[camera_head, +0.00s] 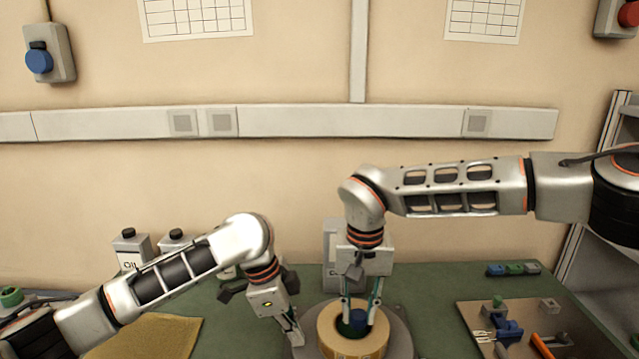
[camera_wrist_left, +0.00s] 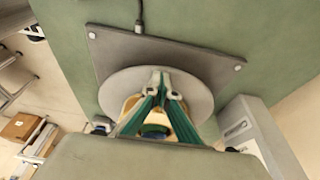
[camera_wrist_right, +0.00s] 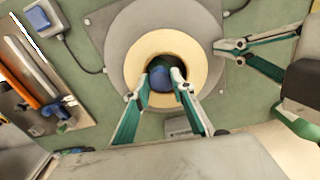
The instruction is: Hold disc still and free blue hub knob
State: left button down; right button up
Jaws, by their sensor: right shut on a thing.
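The blue hub knob (camera_head: 357,317) sits in the middle of a tan tape roll (camera_head: 330,325) on a round grey disc (camera_head: 398,338). My right gripper (camera_wrist_right: 169,75) points down into the roll's dark centre and is shut on the blue knob (camera_wrist_right: 159,82). My left gripper (camera_head: 297,338) is beside the roll's left side, at the disc. In the left wrist view its fingertips (camera_wrist_left: 165,88) are together over the grey disc (camera_wrist_left: 115,92). Whether they touch the disc is hard to tell. The roll and knob are partly hidden behind the left fingers there.
A grey base plate (camera_wrist_left: 105,45) with a cable lies under the disc on the green bench. A tool board (camera_head: 475,318) stands at right, a tan cloth (camera_head: 165,335) at left. White containers (camera_head: 130,245) stand at the back. The grey trunking (camera_head: 350,122) crosses the wall.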

pick_arm(q)
jog(key=shift+s+f, duration=0.2)
jog(key=shift+f, duration=0.2)
pick_arm(e)
jog(key=n, duration=0.5)
jog(key=shift+s+f, duration=0.15)
jog(key=shift+s, duration=0.1)
jog(key=o, duration=0.8)
jog(key=shift+n, duration=0.3)
jog(key=shift+c, duration=0.2)
pick_arm(q)
jog(key=shift+a, duration=0.1)
pick_arm(e)
jog(key=shift+w, duration=0.1)
jog(key=shift+w+r, duration=0.1)
jog(key=shift+r, duration=2.55)
pick_arm(q)
jog(key=shift+r, duration=0.1)
pick_arm(e)
jog(key=shift+r, duration=0.1)
